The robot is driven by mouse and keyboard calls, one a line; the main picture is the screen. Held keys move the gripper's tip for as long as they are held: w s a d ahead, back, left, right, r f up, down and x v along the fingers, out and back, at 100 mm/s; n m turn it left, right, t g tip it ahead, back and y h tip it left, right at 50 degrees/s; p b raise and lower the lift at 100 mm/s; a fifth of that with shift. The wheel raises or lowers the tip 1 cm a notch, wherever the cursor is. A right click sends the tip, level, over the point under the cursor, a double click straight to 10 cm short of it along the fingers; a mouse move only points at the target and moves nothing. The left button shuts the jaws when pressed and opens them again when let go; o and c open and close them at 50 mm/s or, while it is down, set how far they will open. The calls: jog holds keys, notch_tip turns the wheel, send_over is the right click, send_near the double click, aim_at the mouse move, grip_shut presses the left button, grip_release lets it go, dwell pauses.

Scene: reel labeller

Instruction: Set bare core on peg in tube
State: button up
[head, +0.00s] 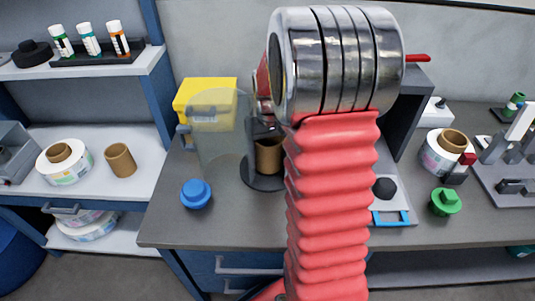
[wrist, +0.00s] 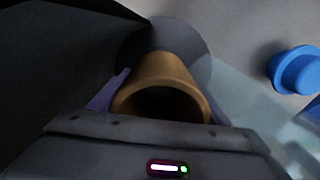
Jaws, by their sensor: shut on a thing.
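The bare core (head: 268,155) is a plain brown cardboard ring, partly hidden behind my arm in the head view. My gripper (head: 266,132) is shut on it from above; my arm covers much of the gripper. In the wrist view the core (wrist: 165,78) shows its open end towards the camera, with a dark round disc (wrist: 196,45) beyond it. In the head view the core is over a dark round base (head: 262,183); whether it touches cannot be told. No peg is visible. A clear tube (head: 215,130) stands just left of the core.
A blue knob (head: 196,193) sits front left on the grey bench, and a yellow box (head: 207,90) is behind the tube. Another brown core (head: 120,160) and a label reel (head: 64,162) lie on the left shelf. A green knob (head: 445,201) is at the right.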

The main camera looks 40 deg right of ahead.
jog(key=shift+f, duration=0.4)
jog(key=o, duration=1.2)
jog(key=shift+c, duration=0.2)
jog(key=shift+r, duration=0.1)
notch_tip(320, 180, up, 14)
jog(key=shift+f, duration=0.2)
jog(key=shift+s, duration=0.1)
dwell(0.5)
